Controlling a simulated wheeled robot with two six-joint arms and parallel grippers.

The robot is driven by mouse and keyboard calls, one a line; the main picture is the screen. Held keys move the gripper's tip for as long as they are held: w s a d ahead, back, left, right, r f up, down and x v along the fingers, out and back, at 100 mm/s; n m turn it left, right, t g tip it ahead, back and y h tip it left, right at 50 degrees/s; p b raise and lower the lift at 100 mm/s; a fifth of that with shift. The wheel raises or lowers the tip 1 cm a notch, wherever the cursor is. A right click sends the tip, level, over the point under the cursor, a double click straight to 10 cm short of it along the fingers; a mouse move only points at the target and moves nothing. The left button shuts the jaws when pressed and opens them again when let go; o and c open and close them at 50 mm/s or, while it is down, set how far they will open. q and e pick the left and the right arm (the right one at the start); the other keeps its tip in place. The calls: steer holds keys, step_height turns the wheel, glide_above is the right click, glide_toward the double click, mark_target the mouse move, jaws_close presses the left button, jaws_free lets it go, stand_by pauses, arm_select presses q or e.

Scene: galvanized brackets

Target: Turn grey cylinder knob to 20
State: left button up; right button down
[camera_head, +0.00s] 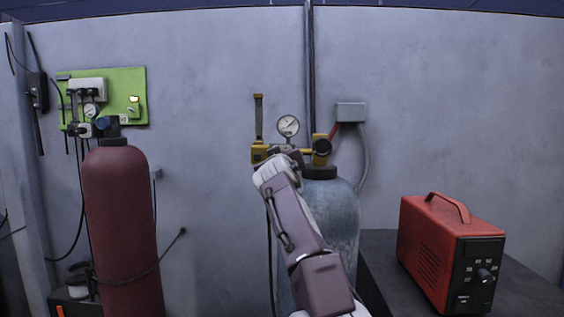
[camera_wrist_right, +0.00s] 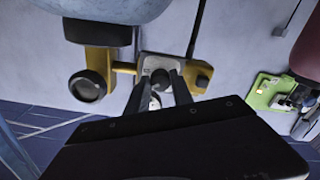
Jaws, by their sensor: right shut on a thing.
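The grey cylinder (camera_head: 338,205) stands upright against the wall, partly hidden behind my right arm. A yellow regulator (camera_head: 259,152) with a round white gauge (camera_head: 288,126) sits on its top. My right gripper (camera_head: 288,154) is at the regulator, just under the gauge. In the right wrist view, the grey cylinder (camera_wrist_right: 110,8) is at the top and the yellow regulator (camera_wrist_right: 100,58) hangs below it. There, the right gripper (camera_wrist_right: 159,82) is shut on the regulator's knob (camera_wrist_right: 155,101), which is mostly hidden between the dark fingers. The gauge reading is too small to tell.
A dark red cylinder (camera_head: 122,220) stands at the left, before a green panel (camera_head: 132,88). A red machine (camera_head: 425,248) with a handle sits on a dark table (camera_head: 385,255) at the right. A grey box (camera_head: 351,112) is on the wall behind the regulator.

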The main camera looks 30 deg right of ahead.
steer(key=shift+m, duration=0.3)
steer(key=c, duration=1.1)
jaws_free()
steer(key=b+v, duration=0.5)
steer(key=v, duration=0.4)
